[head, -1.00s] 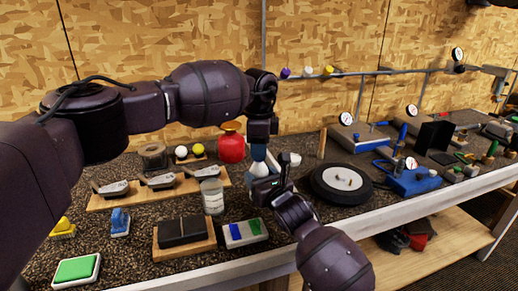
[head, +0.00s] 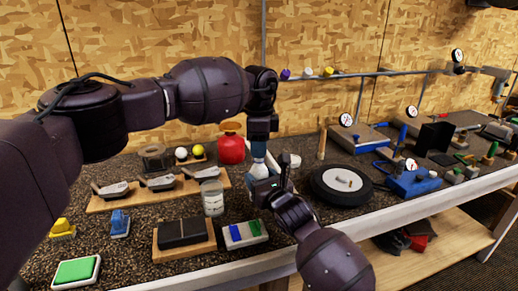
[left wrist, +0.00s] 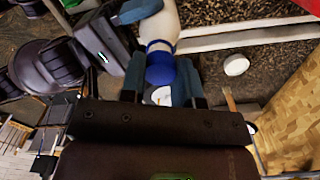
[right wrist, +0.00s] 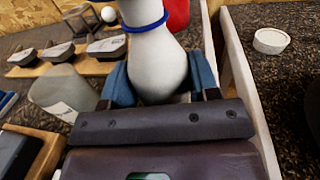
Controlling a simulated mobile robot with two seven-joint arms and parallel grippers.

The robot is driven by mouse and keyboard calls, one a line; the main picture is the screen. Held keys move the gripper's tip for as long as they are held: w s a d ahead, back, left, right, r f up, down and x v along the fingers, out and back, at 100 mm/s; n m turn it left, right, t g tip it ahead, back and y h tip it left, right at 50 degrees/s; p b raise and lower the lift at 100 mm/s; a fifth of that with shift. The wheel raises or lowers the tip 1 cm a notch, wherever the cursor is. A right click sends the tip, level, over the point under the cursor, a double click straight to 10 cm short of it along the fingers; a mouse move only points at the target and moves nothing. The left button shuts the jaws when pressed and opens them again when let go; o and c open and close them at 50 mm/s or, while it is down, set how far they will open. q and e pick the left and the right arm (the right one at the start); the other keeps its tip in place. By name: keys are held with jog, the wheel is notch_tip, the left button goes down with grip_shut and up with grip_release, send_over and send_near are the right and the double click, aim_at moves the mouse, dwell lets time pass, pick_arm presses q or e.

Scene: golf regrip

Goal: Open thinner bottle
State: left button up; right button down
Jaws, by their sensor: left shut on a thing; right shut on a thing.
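The thinner bottle (right wrist: 158,60) is white with a blue ring (right wrist: 146,22) around its neck. It stands roughly upright in the right wrist view. My right gripper (right wrist: 160,82) is shut on its body, one blue finger on each side. In the head view the bottle's pale upper part (head: 258,150) shows between my two grippers. My left gripper (head: 259,138) is above it, pointing down and shut on the bottle's top end. The grip is partly hidden.
A glass jar (head: 212,198), red container (head: 231,149) and golf-head board (head: 158,185) are left of the bottle. A round black turntable (head: 341,185) is to its right. A white round lid (right wrist: 272,41) lies behind. The bench's front edge (head: 275,254) runs close by.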

pick_arm(q)
jog(key=shift+r, duration=0.6)
jog(key=shift+r, duration=2)
pick_arm(e)
jog(key=shift+c, duration=1.4)
grip_release()
